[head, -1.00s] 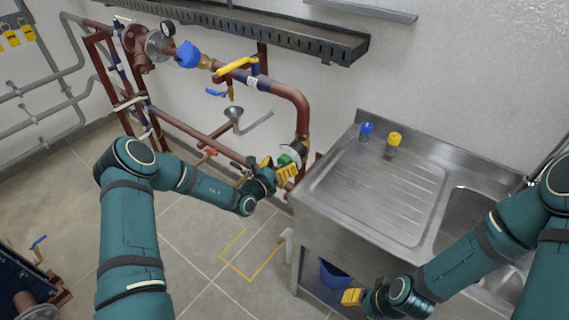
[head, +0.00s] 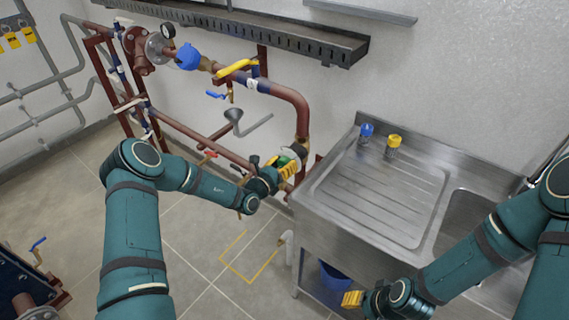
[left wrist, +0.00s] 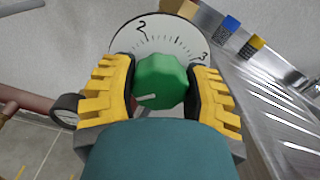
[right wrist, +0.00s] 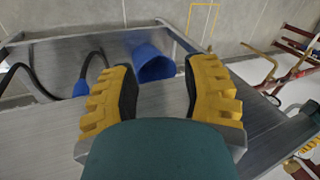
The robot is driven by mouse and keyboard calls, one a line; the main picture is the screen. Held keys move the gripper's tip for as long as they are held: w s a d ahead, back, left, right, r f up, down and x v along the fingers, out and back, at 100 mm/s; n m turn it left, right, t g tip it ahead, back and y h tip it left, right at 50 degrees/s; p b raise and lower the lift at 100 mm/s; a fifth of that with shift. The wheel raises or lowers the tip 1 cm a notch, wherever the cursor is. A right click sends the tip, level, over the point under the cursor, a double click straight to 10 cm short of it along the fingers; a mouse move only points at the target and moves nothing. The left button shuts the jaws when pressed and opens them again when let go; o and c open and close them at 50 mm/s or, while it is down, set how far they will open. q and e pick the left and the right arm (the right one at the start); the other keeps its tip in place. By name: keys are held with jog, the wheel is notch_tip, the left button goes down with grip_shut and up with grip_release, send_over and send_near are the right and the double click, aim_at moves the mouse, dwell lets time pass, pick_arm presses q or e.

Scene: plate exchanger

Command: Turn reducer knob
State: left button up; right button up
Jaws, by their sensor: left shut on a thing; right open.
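The reducer knob is green and ribbed, with a pale pointer mark, and it shows best in the left wrist view (left wrist: 160,82). Behind it is a white round dial (left wrist: 180,40) with black ticks and numbers. The pointer mark faces the lower left, away from the visible numbers. My left gripper (left wrist: 164,88) is shut on the knob, with one yellow finger on each side. In the head view, my left gripper (head: 286,168) is at the lower end of the red pipe, left of the sink. My right gripper (head: 352,298) is open and empty, low before the sink unit.
The steel sink unit (head: 340,235) stands right of the knob, with a blue cap (head: 367,129) and a yellow cap (head: 394,141) at its back. Red pipework (head: 290,100) with valves runs behind my left arm. A blue bucket (right wrist: 152,62) is below my right gripper. The left floor has free room.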

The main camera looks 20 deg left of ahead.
pick_arm(q)
jog(key=shift+m+p, duration=0.65)
jog(key=shift+m, duration=0.15)
jog(key=shift+m+p, duration=0.65)
jog(key=shift+m, duration=0.55)
jog(key=shift+s+d+m+p, duration=0.1)
jog(key=shift+m+p, duration=0.6)
jog(key=shift+m, duration=1.5)
jog(key=shift+f, duration=0.1)
jog(key=o, duration=1.2)
